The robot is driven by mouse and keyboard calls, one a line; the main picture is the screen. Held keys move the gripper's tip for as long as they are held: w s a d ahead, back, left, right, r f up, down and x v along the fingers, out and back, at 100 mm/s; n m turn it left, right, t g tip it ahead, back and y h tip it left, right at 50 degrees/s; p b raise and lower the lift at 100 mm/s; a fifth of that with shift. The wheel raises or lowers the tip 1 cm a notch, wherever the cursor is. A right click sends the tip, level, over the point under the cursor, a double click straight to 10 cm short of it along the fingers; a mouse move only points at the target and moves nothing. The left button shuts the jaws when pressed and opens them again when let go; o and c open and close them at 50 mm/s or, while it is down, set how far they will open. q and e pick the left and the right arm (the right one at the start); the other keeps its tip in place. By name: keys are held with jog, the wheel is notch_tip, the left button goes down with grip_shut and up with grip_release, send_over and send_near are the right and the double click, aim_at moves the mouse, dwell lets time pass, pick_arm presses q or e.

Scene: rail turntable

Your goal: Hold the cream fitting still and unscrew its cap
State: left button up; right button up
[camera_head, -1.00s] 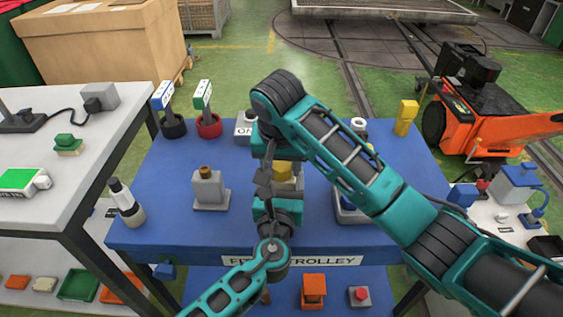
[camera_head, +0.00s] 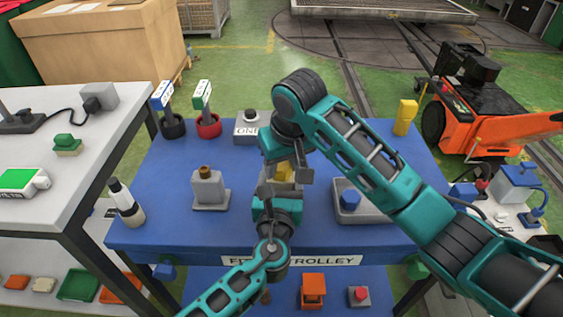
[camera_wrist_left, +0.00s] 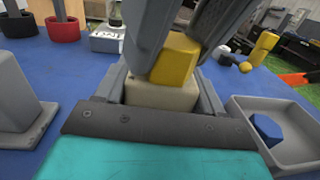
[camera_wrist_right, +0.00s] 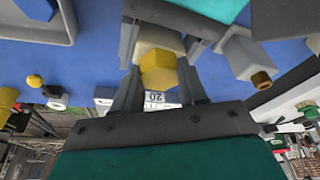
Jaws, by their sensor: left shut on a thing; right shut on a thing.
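The cream fitting (camera_wrist_left: 160,96) stands on the blue trolley top with its yellow hexagonal cap (camera_wrist_left: 175,58) on top. My left gripper (camera_wrist_left: 160,88) is shut on the fitting, one finger on each side. My right gripper (camera_wrist_right: 160,80) comes from above and is shut on the cap (camera_wrist_right: 158,72). In the right wrist view the cream fitting (camera_wrist_right: 160,40) shows directly behind the cap. In the head view the cap (camera_head: 283,172) is partly hidden between the grippers. Whether any gap exists between cap and fitting cannot be told.
A grey tray (camera_head: 362,216) holding a blue piece (camera_head: 350,199) lies right of the grippers. A grey block with a brass stud (camera_head: 209,188) stands left. A labelled grey box (camera_head: 247,132) and a yellow object (camera_head: 405,117) stand further back.

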dwell(0.3)
jog(key=n+y, duration=0.1)
jog(key=n, duration=0.2)
jog(key=shift+d+n+g, duration=0.1)
jog(key=shift+n+g, duration=0.3)
jog(key=shift+n, duration=1.2)
jog(key=shift+w+n+g+y, duration=0.1)
jog(key=shift+n+g+y, duration=0.2)
jog(key=shift+n, duration=0.2)
jog(key=n, duration=0.2)
jog(key=n+g, duration=0.1)
jog(key=n, duration=0.2)
jog(key=shift+g, duration=0.3)
jog(key=shift+n, duration=0.6)
jog(key=shift+w, duration=0.1)
